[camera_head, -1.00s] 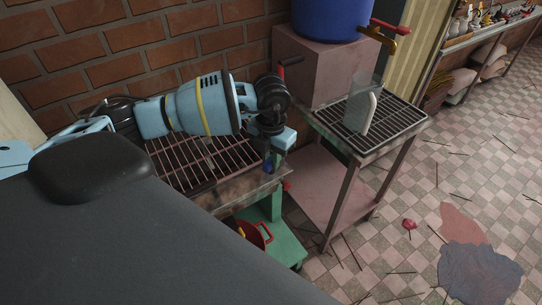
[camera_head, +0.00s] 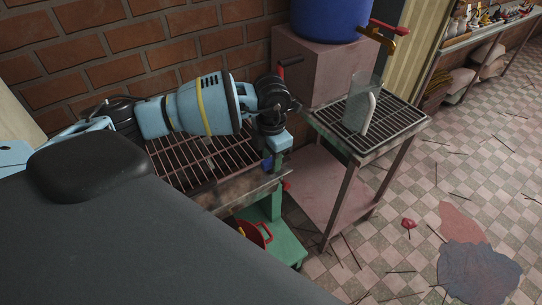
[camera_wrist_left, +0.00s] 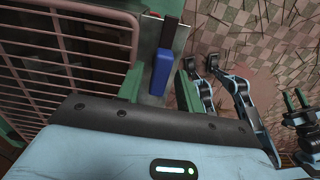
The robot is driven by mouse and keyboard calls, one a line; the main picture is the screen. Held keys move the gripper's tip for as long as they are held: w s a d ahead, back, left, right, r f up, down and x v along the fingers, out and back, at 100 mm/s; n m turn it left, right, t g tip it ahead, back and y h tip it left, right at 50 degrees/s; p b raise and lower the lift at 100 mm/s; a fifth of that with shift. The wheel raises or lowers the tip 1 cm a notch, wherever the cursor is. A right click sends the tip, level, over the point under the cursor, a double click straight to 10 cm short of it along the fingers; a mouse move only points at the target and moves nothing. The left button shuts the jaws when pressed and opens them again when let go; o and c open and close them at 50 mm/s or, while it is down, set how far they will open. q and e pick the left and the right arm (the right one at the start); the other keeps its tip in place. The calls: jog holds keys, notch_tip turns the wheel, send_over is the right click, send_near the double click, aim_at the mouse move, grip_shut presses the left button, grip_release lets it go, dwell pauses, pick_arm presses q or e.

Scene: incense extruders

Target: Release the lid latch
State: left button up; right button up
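My left gripper (camera_head: 279,141) is in the middle of the head view, beyond the front right corner of a wire rack. Its fingertips are hard to make out there. In that view two pale blue bars (camera_wrist_left: 204,85) with dark ends stand apart to the right of the blue piece. No contact with a latch shows.
A metal side table with a dark grate (camera_head: 400,122) stands to the right, below a blue barrel (camera_head: 330,18) with a tap. A green stool (camera_head: 285,245) and a red pot (camera_head: 257,234) are under the rack. The tiled floor to the right has scattered sticks and stains.

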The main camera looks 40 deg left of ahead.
aim_at(271, 159)
dwell(0.3)
pick_arm(q)
notch_tip(271, 159, up, 8)
jog(key=shift+f, duration=0.15)
dwell(0.3)
dwell(0.4)
